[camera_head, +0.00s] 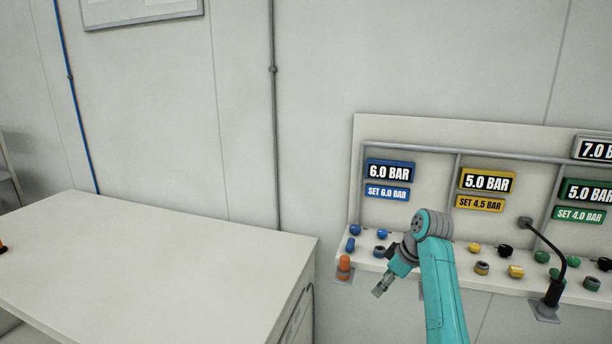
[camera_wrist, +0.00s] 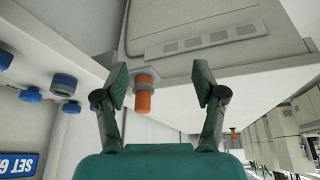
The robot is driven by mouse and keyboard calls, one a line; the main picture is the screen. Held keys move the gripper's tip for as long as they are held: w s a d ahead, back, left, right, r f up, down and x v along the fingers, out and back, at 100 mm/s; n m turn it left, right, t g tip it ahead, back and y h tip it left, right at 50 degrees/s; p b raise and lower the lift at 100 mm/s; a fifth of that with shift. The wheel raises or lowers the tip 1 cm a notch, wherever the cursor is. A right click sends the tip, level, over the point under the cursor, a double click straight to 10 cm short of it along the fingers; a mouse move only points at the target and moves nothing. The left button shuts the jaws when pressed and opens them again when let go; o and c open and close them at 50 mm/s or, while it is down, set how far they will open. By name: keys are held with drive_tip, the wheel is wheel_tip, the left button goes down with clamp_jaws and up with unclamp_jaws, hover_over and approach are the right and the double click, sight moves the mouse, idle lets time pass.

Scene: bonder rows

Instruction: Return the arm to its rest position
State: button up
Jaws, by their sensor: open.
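My teal arm (camera_head: 440,280) reaches up in front of the wall panel, and its end bends down to the left. My gripper (camera_head: 381,289) hangs just in front of the panel's lower ledge, near the orange fitting. In the wrist view my gripper (camera_wrist: 160,88) has its two fingers spread wide, with nothing held between them. An orange cylindrical fitting (camera_wrist: 143,98) shows between the fingers, beyond them and nearer the left one. I cannot tell how far it is from the fingertips.
The pressure panel (camera_head: 430,150) carries blue, yellow and green displays. The wall between has thin pipes (camera_head: 274,120).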

drive_tip(key=s+a+f+m+t, duration=0.1)
drive_tip(key=s+f, duration=0.3)
drive_tip(key=f, duration=0.4)
drive_tip(key=s+f+m+t+h, duration=0.1)
drive_tip(key=s+f+m, duration=0.15)
drive_tip(key=f, duration=0.45)
drive_tip(key=s+a+f+t, duration=0.1)
drive_tip(key=s+f, duration=0.3)
drive_tip(key=f, duration=0.4)
drive_tip(key=s+f+m+t+h, duration=0.1)
drive_tip(key=s+f+m, duration=0.1)
drive_tip(key=s+f, duration=0.5)
drive_tip(key=s+f+m+t, duration=0.1)
drive_tip(key=s+f+t, duration=0.1)
drive_tip(key=s, duration=0.8)
drive_tip(key=s+r+m+t+h, duration=0.1)
drive_tip(key=s+r, duration=0.1)
drive_tip(key=s, duration=0.9)
drive_tip(key=s+r+m+t, duration=0.2)
drive_tip(key=s+r, duration=0.1)
drive_tip(key=s, duration=0.8)
drive_tip(key=s+r+m+t, duration=0.1)
drive_tip(key=s+r+t, duration=0.1)
drive_tip(key=s+r, duration=1.3)
wheel_tip(320, 180, up, 3)
drive_tip(key=shift+a+r+t+h, duration=0.1)
drive_tip(key=shift+a+t+h, duration=0.2)
drive_tip(key=shift+t, duration=0.1)
